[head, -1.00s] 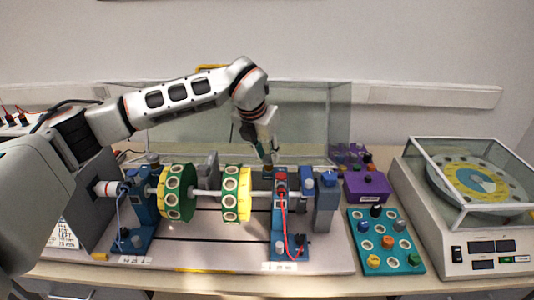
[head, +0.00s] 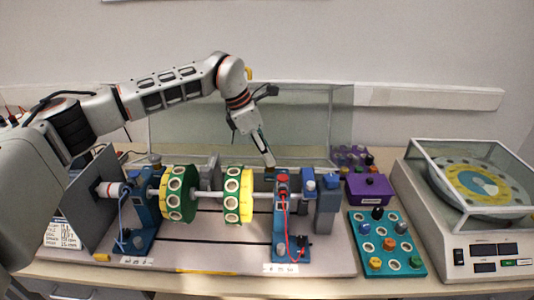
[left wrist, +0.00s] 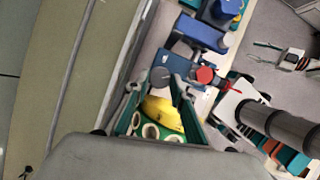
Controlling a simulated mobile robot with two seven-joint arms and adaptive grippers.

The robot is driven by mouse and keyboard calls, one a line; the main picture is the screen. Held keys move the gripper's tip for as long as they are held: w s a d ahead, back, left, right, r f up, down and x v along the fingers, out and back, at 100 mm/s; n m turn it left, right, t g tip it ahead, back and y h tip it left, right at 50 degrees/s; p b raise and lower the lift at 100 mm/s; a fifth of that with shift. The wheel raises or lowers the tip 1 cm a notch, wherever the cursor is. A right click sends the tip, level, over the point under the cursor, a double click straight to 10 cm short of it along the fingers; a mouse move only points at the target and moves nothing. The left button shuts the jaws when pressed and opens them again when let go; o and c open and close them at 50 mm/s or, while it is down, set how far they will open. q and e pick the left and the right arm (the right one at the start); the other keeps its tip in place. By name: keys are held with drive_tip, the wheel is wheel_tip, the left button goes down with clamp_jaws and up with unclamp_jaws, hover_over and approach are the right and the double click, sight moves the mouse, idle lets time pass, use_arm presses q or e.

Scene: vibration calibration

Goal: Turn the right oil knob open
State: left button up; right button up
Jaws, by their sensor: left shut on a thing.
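The right oil knob (left wrist: 160,76) is a round grey cap on the blue right bearing stand (head: 280,220). In the left wrist view it sits between the two fingertips of my left gripper (left wrist: 159,84). The gripper is shut on the knob. The knob's exact turn angle cannot be told.
A shaft with two green-and-yellow discs (head: 178,193) runs left of the stand. A red cap (head: 282,179) with a red cable is close by on the stand. Blue-grey blocks (head: 328,200) stand to its right. A clear guard (head: 300,125) rises behind.

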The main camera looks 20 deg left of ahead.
use_arm(q)
drive_tip(key=m, duration=0.2)
drive_tip(key=m+g, duration=0.1)
drive_tip(key=m, duration=0.1)
drive_tip(key=shift+w+g+h, duration=0.2)
drive_tip(key=shift+g+h, duration=0.1)
drive_tip(key=shift+w+m+g, duration=0.1)
drive_tip(key=shift+m+g, duration=0.3)
drive_tip(key=shift+m, duration=0.9)
drive_tip(key=o, duration=1.1)
drive_tip(key=shift+a, duration=0.1)
drive_tip(key=v, duration=1.2)
